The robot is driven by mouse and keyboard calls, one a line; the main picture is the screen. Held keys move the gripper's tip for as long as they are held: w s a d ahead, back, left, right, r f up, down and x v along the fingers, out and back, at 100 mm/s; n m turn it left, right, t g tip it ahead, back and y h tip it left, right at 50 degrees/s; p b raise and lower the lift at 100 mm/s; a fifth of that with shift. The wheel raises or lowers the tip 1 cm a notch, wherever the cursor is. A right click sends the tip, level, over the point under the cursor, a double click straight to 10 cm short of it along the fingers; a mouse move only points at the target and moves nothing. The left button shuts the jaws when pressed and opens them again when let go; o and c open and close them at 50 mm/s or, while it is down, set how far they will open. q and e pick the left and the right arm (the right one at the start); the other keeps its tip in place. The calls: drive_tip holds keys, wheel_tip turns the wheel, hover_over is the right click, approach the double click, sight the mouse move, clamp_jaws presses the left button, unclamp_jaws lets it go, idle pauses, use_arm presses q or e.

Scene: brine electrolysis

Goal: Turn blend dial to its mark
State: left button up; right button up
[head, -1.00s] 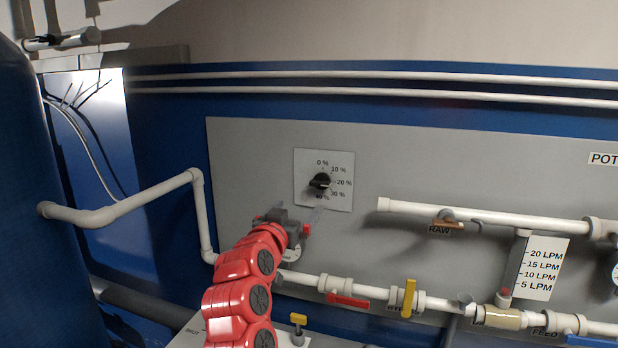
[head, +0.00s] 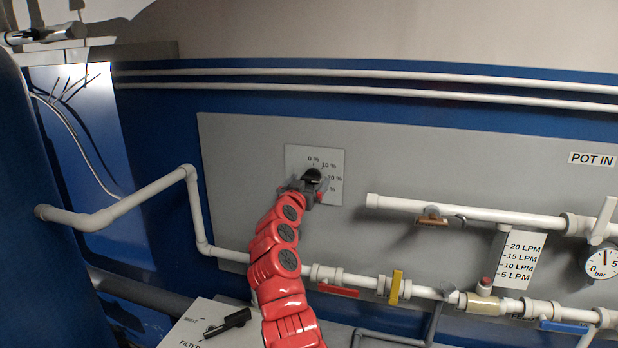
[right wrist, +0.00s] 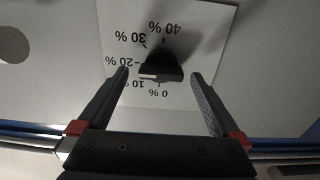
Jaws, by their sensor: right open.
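The blend dial (head: 311,175) is a black knob on a white square plate (head: 327,157) marked from 0 % to 40 %, on the grey wall panel. In the right wrist view the dial (right wrist: 160,67) appears upside down, with its pale pointer stripe near the 20 % and 10 % labels. My right gripper (head: 309,187) is at the dial in the head view. In the right wrist view my right gripper (right wrist: 161,78) is open, with one finger on each side of the dial and a gap to it on both sides. My left gripper is out of view.
White pipes with a red handle (head: 338,291), a yellow handle (head: 396,287) and a blue handle (head: 563,326) run below and right of the dial. A flow scale (head: 520,257) and a pressure gauge (head: 603,263) are at the right. The panel around the dial plate is bare.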

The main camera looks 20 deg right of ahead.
drive_tip(key=shift+w+d, duration=0.15)
drive_tip(key=shift+w, duration=0.2)
drive_tip(key=shift+c, duration=0.3)
